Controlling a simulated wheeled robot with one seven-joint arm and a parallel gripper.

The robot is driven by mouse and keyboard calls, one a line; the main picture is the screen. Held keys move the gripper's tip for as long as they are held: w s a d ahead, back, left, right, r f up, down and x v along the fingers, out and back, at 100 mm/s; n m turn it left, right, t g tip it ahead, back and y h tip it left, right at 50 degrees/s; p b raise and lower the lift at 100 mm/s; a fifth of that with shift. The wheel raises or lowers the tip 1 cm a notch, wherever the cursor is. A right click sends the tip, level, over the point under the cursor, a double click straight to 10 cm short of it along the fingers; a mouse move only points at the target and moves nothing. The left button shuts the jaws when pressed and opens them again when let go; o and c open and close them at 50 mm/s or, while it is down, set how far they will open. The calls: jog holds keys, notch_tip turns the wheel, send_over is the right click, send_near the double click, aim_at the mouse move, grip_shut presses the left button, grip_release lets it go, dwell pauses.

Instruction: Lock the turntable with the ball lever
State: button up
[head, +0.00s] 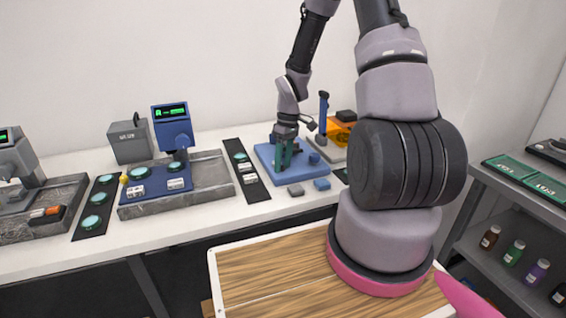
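A blue instrument (172,128) with a green-lit screen stands over a grey tray-like base (212,182) on the bench, left of centre. A blue plate (155,183) with teal discs and white labelled blocks lies on that base. A small yellow ball (123,179) shows at the plate's left edge; it may be the ball lever, but its stem is too small to make out. I cannot pick out a turntable for certain. My gripper (283,166) points down over a blue platform (262,155) to the right, well apart from the yellow ball. Its finger gap is unclear.
A dark strip of discs (97,203) lies left of the base, and another dark strip (244,168) lies right of it. A grey box (130,143) stands behind. Small grey and blue blocks (322,184) lie near the bench's front edge. Shelves (505,225) stand at right.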

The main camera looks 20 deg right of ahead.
grip_shut()
jog(key=shift+a, duration=0.1)
jog(key=m, duration=0.2)
jog(key=a+m, duration=0.1)
jog(key=shift+a+m+t, duration=0.2)
jog(key=shift+m+t, duration=0.1)
jog(key=shift+m, duration=0.1)
jog(key=m, duration=0.1)
jog(key=a+m, duration=0.1)
jog(key=shift+w+a+m, duration=0.1)
jog(key=shift+w+m, duration=0.2)
jog(key=shift+m, duration=0.1)
jog(key=m, duration=0.2)
jog(key=w+a+m+t, duration=0.1)
jog(key=m, duration=0.1)
jog(key=shift+a, duration=0.2)
jog(key=shift+w+a+m+t, duration=0.2)
jog(key=shift+w+m, duration=0.1)
jog(key=shift+m, duration=0.45)
jog(key=shift+w+a+m+t, duration=0.2)
jog(key=shift+w+m, duration=0.1)
jog(key=shift+m, duration=0.45)
